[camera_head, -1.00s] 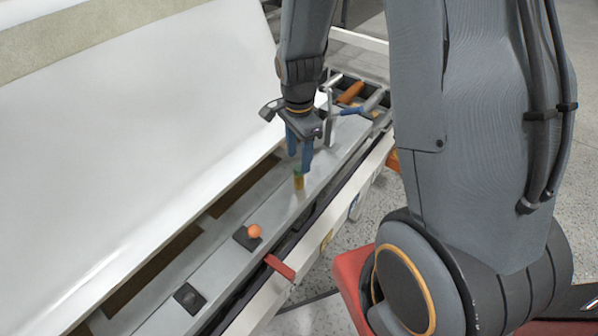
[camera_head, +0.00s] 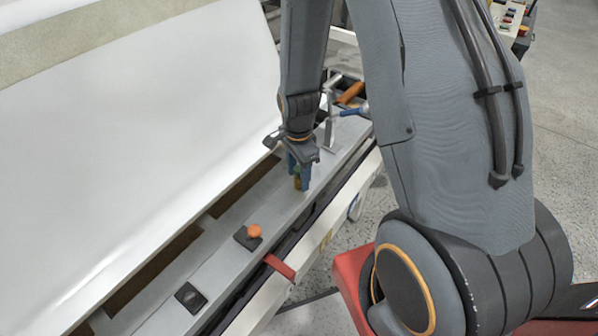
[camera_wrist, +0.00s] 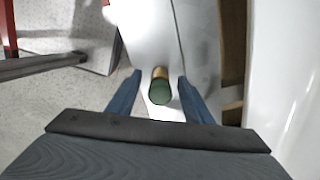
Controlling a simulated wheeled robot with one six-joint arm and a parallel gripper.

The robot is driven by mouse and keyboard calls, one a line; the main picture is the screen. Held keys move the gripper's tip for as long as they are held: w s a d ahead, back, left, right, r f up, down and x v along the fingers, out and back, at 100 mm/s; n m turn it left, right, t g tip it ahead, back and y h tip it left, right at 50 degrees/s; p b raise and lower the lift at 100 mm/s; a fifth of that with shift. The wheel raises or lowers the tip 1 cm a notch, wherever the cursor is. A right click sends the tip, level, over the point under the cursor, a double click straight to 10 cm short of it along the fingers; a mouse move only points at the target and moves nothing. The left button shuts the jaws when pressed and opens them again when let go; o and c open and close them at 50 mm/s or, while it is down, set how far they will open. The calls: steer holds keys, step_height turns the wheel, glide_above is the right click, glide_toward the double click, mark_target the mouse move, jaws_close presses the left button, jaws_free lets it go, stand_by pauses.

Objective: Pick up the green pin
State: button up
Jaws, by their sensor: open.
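The green pin (camera_wrist: 160,92) stands between my gripper's two blue fingers in the wrist view, with a gap on each side. Its top is green and its lower part is brownish. In the head view the pin (camera_head: 297,183) is mostly hidden by the fingers, on the grey metal ledge (camera_head: 232,218). My gripper (camera_head: 299,183) points down over the pin with its jaws open. It also shows in the wrist view (camera_wrist: 160,84).
An orange ball-topped knob (camera_head: 254,231) on a black base and a black square piece (camera_head: 190,297) sit nearer on the ledge. A red lever (camera_head: 280,267) sticks out at the front edge. A metal handle (camera_head: 329,115) stands behind my gripper. A large white panel (camera_head: 130,150) slopes on the left.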

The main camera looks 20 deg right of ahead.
steer(key=c, duration=1.1)
steer(key=shift+r, duration=0.1)
